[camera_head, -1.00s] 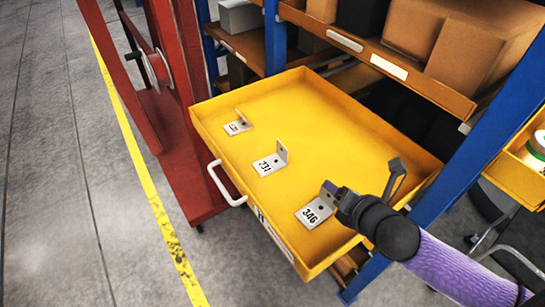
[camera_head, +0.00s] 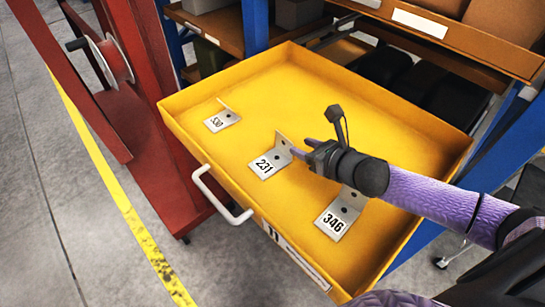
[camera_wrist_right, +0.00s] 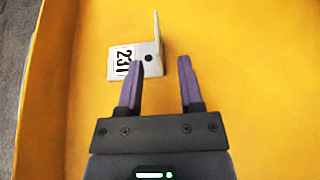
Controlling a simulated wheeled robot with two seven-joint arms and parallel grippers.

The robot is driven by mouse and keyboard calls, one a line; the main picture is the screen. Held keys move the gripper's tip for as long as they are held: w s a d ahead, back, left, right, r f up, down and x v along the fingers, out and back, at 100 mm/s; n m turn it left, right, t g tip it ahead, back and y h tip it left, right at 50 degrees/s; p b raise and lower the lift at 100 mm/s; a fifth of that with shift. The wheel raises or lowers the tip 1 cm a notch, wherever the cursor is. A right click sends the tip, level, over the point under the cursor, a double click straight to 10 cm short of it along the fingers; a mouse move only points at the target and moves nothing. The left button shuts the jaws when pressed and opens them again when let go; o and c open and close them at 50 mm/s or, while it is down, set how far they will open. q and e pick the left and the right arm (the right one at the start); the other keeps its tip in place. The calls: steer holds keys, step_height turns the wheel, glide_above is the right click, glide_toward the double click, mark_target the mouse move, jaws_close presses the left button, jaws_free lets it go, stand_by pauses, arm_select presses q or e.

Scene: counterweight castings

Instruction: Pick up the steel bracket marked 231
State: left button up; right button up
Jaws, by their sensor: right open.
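The steel bracket marked 231 (camera_head: 265,163) lies in the middle of the yellow drawer, an L-shape with one flange standing up. My right gripper (camera_head: 298,152) is just to the right of that upright flange, open and empty. My left gripper is not in view.
A bracket marked 530 (camera_head: 222,120) lies further left in the yellow drawer (camera_head: 290,75), and one marked 346 (camera_head: 338,222) lies nearer, partly under my right arm. The drawer has raised walls and a white handle (camera_head: 222,195). A red frame (camera_head: 120,110) stands at left.

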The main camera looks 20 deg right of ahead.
mark_target(285, 137)
steer(key=x, duration=0.7)
steer(key=shift+w+a+r+b, duration=0.1)
steer(key=shift+a+r+b, duration=0.1)
steer(key=shift+r+b, duration=0.2)
jaws_close()
stand_by(0.8)
